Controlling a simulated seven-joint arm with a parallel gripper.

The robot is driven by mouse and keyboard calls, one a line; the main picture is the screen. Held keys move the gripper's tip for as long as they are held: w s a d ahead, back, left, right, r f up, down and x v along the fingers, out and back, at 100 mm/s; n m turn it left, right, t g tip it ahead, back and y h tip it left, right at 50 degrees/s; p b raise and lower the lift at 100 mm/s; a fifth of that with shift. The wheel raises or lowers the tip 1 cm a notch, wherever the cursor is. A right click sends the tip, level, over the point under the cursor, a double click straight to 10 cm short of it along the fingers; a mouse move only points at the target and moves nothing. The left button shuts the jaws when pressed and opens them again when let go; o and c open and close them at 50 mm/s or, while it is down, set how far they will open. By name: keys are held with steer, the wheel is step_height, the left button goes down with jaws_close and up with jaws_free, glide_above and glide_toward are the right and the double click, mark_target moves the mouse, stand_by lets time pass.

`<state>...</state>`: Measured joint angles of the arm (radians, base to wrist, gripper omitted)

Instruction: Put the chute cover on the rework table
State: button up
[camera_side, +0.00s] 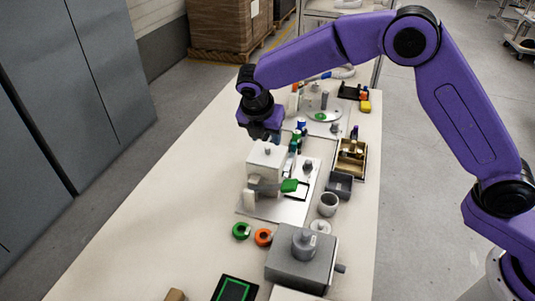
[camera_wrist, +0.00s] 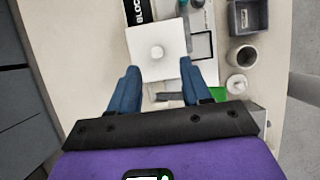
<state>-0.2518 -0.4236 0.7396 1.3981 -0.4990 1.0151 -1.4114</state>
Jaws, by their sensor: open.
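What looks like the chute cover is a white square plate with a round knob (camera_wrist: 157,50). In the side view, it is the white block-like top with a small knob (camera_side: 267,153) on the fixture in the middle of the bench. My gripper (camera_side: 265,136) is just above and behind it, pointing down. In the wrist view, the two blue fingers of my gripper (camera_wrist: 160,82) are apart with nothing held between them, and the knob is ahead of the fingertips. I cannot tell which surface is the rework table; the long pale bench (camera_side: 150,215) carries everything here.
A grey machine block (camera_side: 300,265) stands at the front, near green (camera_side: 241,231) and orange (camera_side: 263,237) rings. A grey cup (camera_side: 328,204), a grey bin (camera_side: 339,185) and a wooden tray (camera_side: 352,172) line the right side. The bench's left side is mostly clear.

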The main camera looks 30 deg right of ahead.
mark_target(267, 147)
steer(key=shift+w+x, duration=0.2)
steer(key=shift+x, duration=2.7)
steer(key=shift+a, duration=0.15)
jaws_close()
